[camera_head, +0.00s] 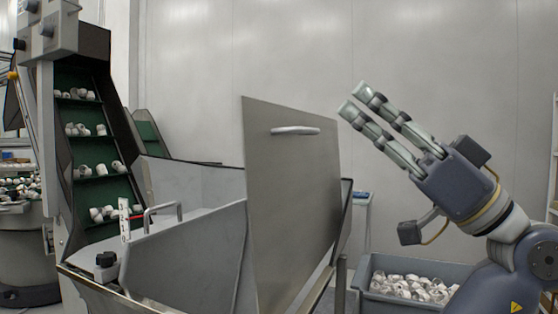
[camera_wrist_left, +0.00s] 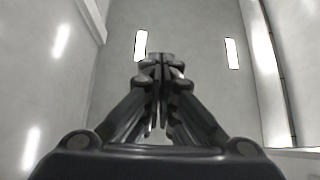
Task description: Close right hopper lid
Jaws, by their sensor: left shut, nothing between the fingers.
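The right hopper lid (camera_head: 290,205) is a large flat grey metal panel with a pale handle (camera_head: 295,130) near its top. It stands up, slightly tilted, over the right part of the metal hopper (camera_head: 200,258). The hopper's inside behind the lid is hidden.
A lower lid with a bar handle (camera_head: 163,210) lies on the hopper's left part. A green-belted conveyor (camera_head: 98,190) carrying white caps rises at the left. Space above the hopper is free.

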